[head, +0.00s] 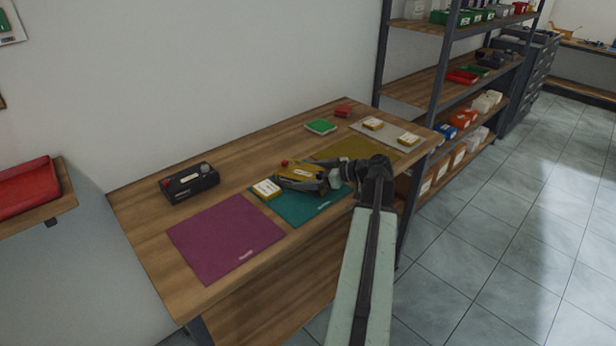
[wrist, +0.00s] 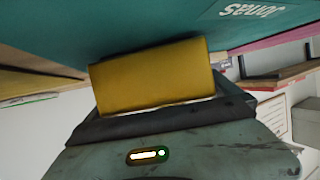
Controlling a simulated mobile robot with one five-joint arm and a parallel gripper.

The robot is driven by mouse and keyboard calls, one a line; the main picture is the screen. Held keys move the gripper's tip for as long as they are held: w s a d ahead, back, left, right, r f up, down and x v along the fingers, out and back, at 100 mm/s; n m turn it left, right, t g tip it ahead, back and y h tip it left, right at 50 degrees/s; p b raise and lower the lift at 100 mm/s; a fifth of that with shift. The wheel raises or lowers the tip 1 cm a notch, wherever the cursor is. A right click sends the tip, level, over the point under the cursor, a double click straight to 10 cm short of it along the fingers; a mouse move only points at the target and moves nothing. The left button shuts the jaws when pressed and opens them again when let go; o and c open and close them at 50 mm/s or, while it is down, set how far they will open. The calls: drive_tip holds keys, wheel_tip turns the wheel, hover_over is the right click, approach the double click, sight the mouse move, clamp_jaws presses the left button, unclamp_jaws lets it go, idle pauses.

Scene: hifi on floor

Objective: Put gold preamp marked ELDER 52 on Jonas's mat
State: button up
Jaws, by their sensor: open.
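A gold preamp (head: 308,172) with a red part on its top sits over the teal mat (head: 312,208). The wrist view shows its plain gold side (wrist: 152,75) close to my jaws, and the teal mat (wrist: 130,25) with the word "Jonas" on it. My gripper (head: 312,184) is open around or right beside this preamp. I cannot tell whether the jaws touch it. The marking ELDER 52 is not readable. A smaller gold box with a white top (head: 266,188) sits at the teal mat's back left edge.
A purple mat (head: 225,240) lies empty at left, with a black device (head: 189,184) behind it. An olive mat (head: 350,147) and a grey mat (head: 385,130) with two small gold boxes lie to the right. Green (head: 321,126) and red (head: 343,111) boxes stand at the back.

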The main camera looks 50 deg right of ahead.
drive_tip(key=p+v, duration=0.4)
drive_tip(key=v, duration=0.7)
drive_tip(key=shift+w+r, duration=0.1)
drive_tip(key=shift+r, duration=0.1)
drive_tip(key=shift+s+d+r, duration=0.1)
drive_tip(key=shift+s+d, duration=0.1)
drive_tip(key=shift+s, duration=0.4)
